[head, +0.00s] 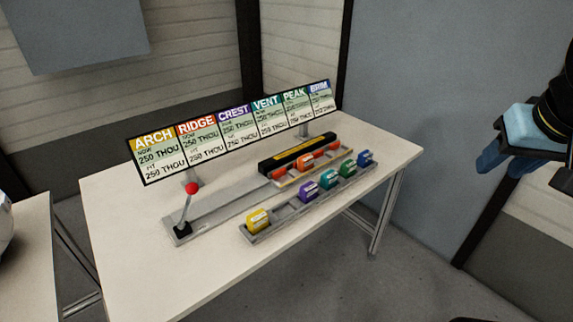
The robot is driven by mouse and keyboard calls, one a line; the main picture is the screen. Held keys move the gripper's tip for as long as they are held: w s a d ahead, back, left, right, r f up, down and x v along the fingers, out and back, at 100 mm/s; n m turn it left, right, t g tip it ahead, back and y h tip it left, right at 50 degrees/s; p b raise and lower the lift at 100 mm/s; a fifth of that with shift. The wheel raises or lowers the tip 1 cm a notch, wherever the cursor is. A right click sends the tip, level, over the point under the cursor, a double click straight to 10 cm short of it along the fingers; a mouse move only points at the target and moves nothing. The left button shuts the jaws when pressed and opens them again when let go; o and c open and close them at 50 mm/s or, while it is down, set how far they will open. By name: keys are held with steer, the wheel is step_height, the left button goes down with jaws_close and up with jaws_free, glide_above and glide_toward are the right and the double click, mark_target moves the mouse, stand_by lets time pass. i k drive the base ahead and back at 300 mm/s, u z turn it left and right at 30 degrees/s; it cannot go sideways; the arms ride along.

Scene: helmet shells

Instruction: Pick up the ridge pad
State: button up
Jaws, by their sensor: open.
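The ridge pad (305,162), an orange block with a pale label, matches the orange-red RIDGE heading on the sign. It sits on the rear fixture (286,183), in front of a black bar with a yellow strip and between red parts. My gripper (490,164), with blue fingers, is at the far right of the head view. It is open and empty, raised beyond the table's right end and well apart from the pad.
A front rack (247,238) holds yellow (257,221), purple (308,192), teal (329,180), green (348,168) and blue (365,158) pads, with a gap after yellow. A red-knobbed lever (192,188) stands left. A sign board (236,132) stands behind. The white table's (125,250) front left is clear.

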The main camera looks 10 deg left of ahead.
mark_target(306, 162)
steer(key=u, duration=0.2)
steer(key=i, duration=1)
steer(key=z, duration=0.1)
